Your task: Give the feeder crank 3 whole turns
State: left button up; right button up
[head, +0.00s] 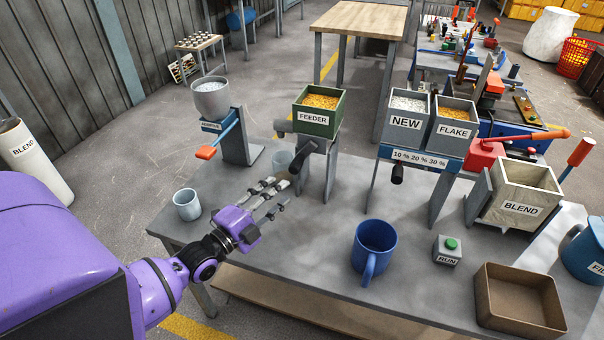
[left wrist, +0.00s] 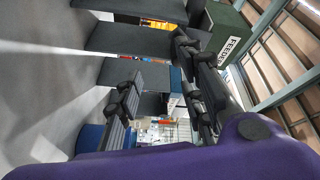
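The feeder is a green hopper (head: 318,124) labelled FEEDER, filled with orange-yellow grains, on a grey stand at the back of the table. Its crank (head: 301,157) shows below the hopper's front as a black handle slanting down to the left. My left gripper (head: 274,193) is open, with its fingers spread just below and left of the handle, apparently apart from it. In the left wrist view the open gripper (left wrist: 163,95) has nothing visible between its fingers, and the feeder hopper (left wrist: 229,36) is at upper right. My right gripper is not in view.
A dispenser with a red-tipped lever (head: 206,152) is at left.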

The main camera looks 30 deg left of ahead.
aim_at(297, 166)
pick_arm(q)
jog(key=shift+m+t, duration=0.3)
jog(key=shift+m, duration=0.1)
jog(key=w+r, duration=0.1)
jog(key=w, duration=0.2)
jog(key=w+r, duration=0.1)
jog(key=w, duration=0.2)
jog(key=w+r, duration=0.1)
jog(key=w, duration=0.2)
jog(key=shift+w+d+r, duration=0.1)
jog(key=shift+d+r, duration=0.05)
grip_shut()
